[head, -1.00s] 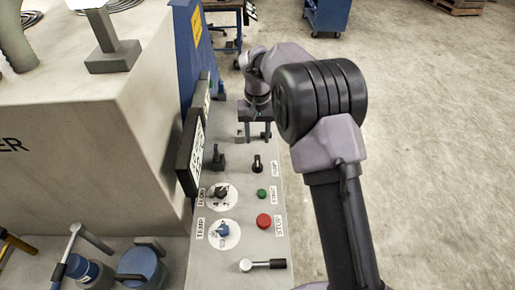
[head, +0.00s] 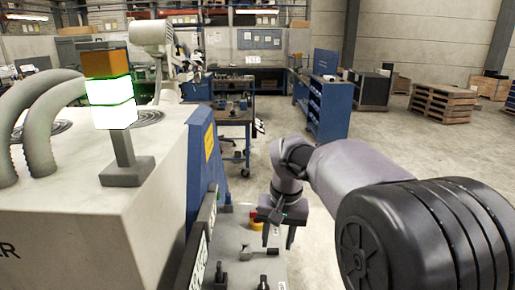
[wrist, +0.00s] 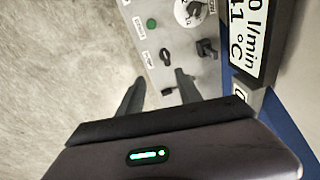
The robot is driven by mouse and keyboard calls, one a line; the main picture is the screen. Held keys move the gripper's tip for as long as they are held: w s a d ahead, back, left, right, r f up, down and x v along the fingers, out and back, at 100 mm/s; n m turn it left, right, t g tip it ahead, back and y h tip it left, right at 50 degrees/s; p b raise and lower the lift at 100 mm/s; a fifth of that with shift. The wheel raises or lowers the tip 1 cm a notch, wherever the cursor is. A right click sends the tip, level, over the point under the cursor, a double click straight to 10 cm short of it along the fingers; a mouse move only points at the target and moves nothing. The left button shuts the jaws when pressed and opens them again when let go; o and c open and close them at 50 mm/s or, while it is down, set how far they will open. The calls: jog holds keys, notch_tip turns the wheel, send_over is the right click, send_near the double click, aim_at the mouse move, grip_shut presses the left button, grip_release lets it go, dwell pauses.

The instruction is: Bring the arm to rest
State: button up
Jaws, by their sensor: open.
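My arm reaches from the lower right in the head view, with its black-capped joint close to the camera. My gripper (head: 278,240) points down above the far part of the grey control panel (head: 233,240). Its two fingers are spread, with nothing between them. In the wrist view my gripper (wrist: 160,85) also shows open and empty, with the panel (wrist: 155,45) beyond the fingertips. A black switch (wrist: 165,55), a green button (wrist: 151,23) and a dial (wrist: 192,12) sit on the panel. I cannot tell the exact gap between fingertips and panel.
A pale machine housing (head: 90,210) with a signal lamp (head: 110,100), lit green-white, stands left of my arm. A black display (head: 200,240) edges the panel. A blue cabinet (head: 325,105) and pallets (head: 443,103) stand farther back. The floor at right is clear.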

jog(key=s+d+r+m+t+b, duration=0.1)
jog(key=s+d+r+t+b, duration=0.15)
jog(key=s, duration=0.85)
jog(key=s+d+f+m+t+b, duration=0.1)
jog(key=s+f+b, duration=0.1)
jog(key=s, duration=0.6)
jog(key=s+d+f+m+t+y+b, duration=0.1)
jog(key=s+f+b, duration=0.2)
jog(key=s+f, duration=0.2)
jog(key=s, duration=0.3)
jog(key=shift+d, duration=0.25)
